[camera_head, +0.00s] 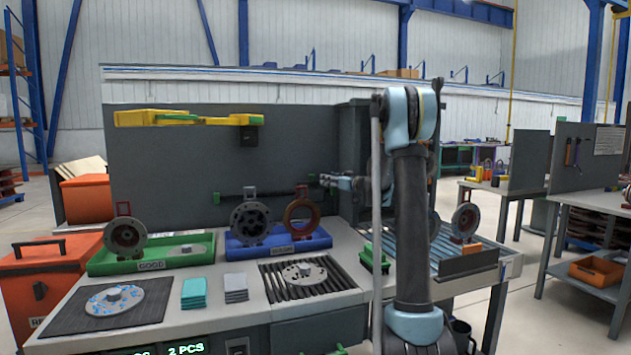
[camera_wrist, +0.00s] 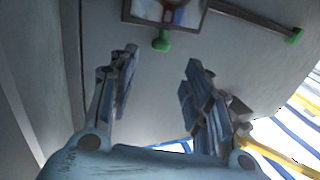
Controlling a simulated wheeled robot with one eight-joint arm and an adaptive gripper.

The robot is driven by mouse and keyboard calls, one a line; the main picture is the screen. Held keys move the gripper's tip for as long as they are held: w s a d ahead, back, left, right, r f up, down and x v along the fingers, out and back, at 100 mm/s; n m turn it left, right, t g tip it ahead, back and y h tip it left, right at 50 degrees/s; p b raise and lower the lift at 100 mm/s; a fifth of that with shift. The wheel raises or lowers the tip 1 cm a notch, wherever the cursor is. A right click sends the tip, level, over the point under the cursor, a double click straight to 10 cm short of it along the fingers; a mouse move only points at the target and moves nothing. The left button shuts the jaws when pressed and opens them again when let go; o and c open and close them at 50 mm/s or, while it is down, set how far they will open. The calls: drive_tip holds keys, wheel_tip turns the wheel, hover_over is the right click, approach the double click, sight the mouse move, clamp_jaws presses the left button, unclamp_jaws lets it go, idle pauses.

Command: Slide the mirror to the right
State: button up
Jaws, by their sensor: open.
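A dark-framed mirror (camera_wrist: 184,14) shows at the top edge of the wrist view, cut off by the picture. A reddish shape is reflected in it. A green knob (camera_wrist: 162,40) sits at its frame edge, and a thin rail (camera_wrist: 255,20) runs from the frame to a green end piece. My gripper (camera_wrist: 160,62) is open and empty, with the knob beyond its fingertips, roughly between them and apart from them. In the head view my gripper (camera_head: 325,181) is small beside the grey back panel. I cannot make out the mirror clearly there.
A rail with a green end (camera_head: 217,198) runs along the grey back panel (camera_head: 190,155). Below it, a blue tray (camera_head: 240,242) holds upright dark and rusty flanges, and a green tray (camera_head: 110,268) stands left. Yellow lamp arms (camera_head: 185,118) overhang the panel.

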hover_over(312, 189)
drive_tip(key=v, duration=0.2)
drive_tip(key=shift+w, duration=0.1)
drive_tip(key=shift+d, duration=0.1)
clamp_jaws()
